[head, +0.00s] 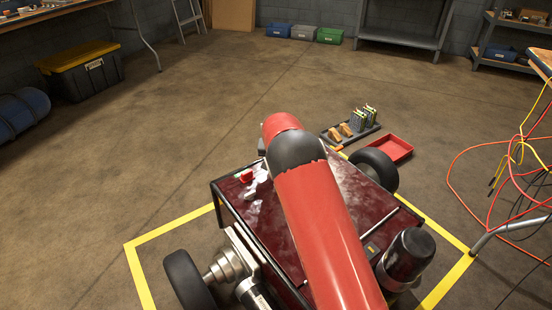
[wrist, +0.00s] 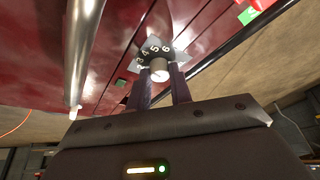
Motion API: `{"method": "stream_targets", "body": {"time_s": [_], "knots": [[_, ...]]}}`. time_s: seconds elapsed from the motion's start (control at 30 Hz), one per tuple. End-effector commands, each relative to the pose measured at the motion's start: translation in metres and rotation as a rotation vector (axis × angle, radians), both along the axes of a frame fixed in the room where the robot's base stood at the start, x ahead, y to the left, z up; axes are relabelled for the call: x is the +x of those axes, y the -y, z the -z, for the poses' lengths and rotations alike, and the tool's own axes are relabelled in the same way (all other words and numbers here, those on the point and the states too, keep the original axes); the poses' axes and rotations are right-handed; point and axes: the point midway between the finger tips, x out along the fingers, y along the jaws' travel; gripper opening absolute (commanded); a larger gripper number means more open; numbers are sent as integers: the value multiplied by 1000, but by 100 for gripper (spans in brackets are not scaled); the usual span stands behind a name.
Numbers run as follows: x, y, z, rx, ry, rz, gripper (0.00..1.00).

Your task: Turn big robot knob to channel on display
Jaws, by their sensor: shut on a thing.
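The big robot (head: 348,200) is a low, dark red, wheeled body inside a yellow floor outline. Its glossy red top also fills the upper wrist view. A pale, round knob (wrist: 158,70) stands on a grey dial plate (wrist: 152,48) marked with numbers; 3, 4, 5 and 6 show. My gripper (wrist: 160,84) is shut on the knob, one dark finger on each side. I cannot tell which number the knob points to. A small dark green patch (wrist: 121,83) lies left of the knob; I cannot read it as a display. In the head view my arm hides the knob and gripper.
A metal tube (wrist: 84,50) passes close left of the gripper. A red switch-like part (head: 246,176) is on the robot's top at left. Behind stand a black tray (head: 362,134) and a red tray (head: 398,150).

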Motion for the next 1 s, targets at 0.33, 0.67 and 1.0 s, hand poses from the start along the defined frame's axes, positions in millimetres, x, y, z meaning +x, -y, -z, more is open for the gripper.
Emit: {"method": "stream_targets", "body": {"time_s": [0.33, 0.67, 1.0], "knots": [[0, -1, 0, 1, -2, 42, 0], [0, -1, 0, 1, -2, 40, 33], [0, 0, -1, 1, -1, 40, 43]]}}
